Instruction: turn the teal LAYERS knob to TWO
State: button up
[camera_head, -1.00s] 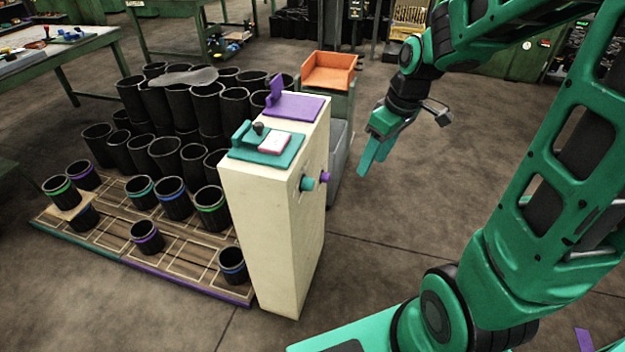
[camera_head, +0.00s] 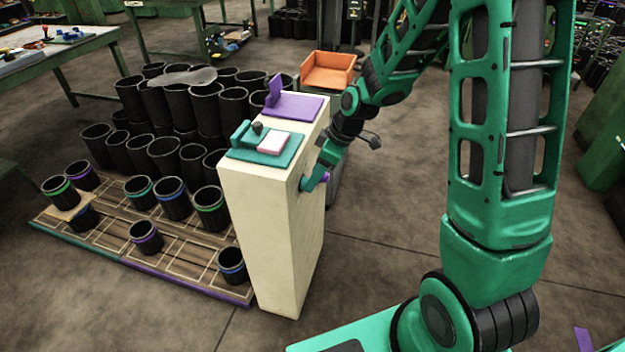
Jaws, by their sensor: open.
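The cream cabinet (camera_head: 268,240) stands upright in the middle. On its right side face, the teal LAYERS knob (camera_head: 305,184) is mostly hidden by my teal gripper (camera_head: 313,182). My gripper is open, with its fingers at the knob. I cannot tell whether they touch it or sit around it. The knob's pointer and any dial marks are too small or hidden to read. A purple knob (camera_head: 327,177) shows just to the right of the fingers.
The cabinet top carries a teal plate (camera_head: 250,152) with a pink pad and a purple plate (camera_head: 300,106). An orange tray (camera_head: 328,70) stands behind. Black sleeves (camera_head: 165,155) crowd the left, some on a wooden pallet (camera_head: 110,232).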

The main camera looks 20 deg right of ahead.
jog(key=shift+x, duration=1.35)
